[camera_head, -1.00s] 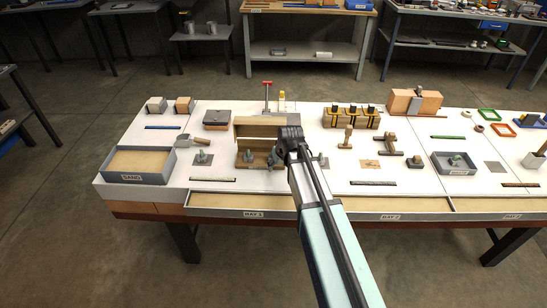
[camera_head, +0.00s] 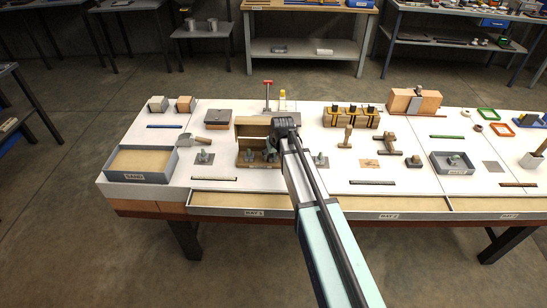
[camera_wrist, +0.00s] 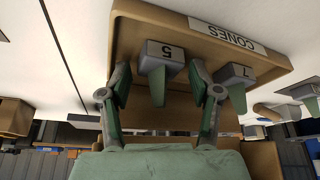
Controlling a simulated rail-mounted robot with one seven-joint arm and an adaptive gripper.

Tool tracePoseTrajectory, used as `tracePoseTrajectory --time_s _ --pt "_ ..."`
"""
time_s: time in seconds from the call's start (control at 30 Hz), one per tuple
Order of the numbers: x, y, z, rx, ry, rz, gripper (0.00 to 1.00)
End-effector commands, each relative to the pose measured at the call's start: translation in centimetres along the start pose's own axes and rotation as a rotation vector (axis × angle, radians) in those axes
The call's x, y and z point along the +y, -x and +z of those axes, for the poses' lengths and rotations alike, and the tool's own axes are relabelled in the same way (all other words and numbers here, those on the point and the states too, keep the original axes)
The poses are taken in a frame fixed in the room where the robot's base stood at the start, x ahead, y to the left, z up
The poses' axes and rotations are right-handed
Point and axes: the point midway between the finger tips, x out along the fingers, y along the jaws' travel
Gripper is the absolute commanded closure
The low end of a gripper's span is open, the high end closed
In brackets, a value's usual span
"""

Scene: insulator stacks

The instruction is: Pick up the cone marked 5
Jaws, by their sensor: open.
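My gripper (camera_wrist: 160,78) is open, with one finger on either side of this cone. A gap shows on each side, and I see no clear grip. The cone marked 7 (camera_wrist: 238,74) stands beside it in the same box, just beyond one finger. In the head view the box (camera_head: 245,130) has its lid up, and my wrist partly covers it.
On the white table, a sand tray (camera_head: 172,169) lies to the left and a red-handled tool (camera_head: 267,90) stands behind the box.

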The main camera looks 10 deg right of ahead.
Motion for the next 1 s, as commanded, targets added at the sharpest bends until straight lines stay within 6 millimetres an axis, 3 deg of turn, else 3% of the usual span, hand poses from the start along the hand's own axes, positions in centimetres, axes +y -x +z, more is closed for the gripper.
tracePoseTrajectory --time_s 0.03,0.17,0.67,0.87,1.0 --pt "0.0 0.0 0.0 0.0 0.0 0.0 0.48" --pt "0.0 0.0 0.0 0.0 0.0 0.0 0.92" --pt "0.0 0.4 0.3 -0.001 0.0 0.0 0.93" --pt "0.0 2.1 1.1 0.002 0.0 0.0 0.93" --pt "0.0 3.8 2.7 0.002 0.0 0.0 0.93"
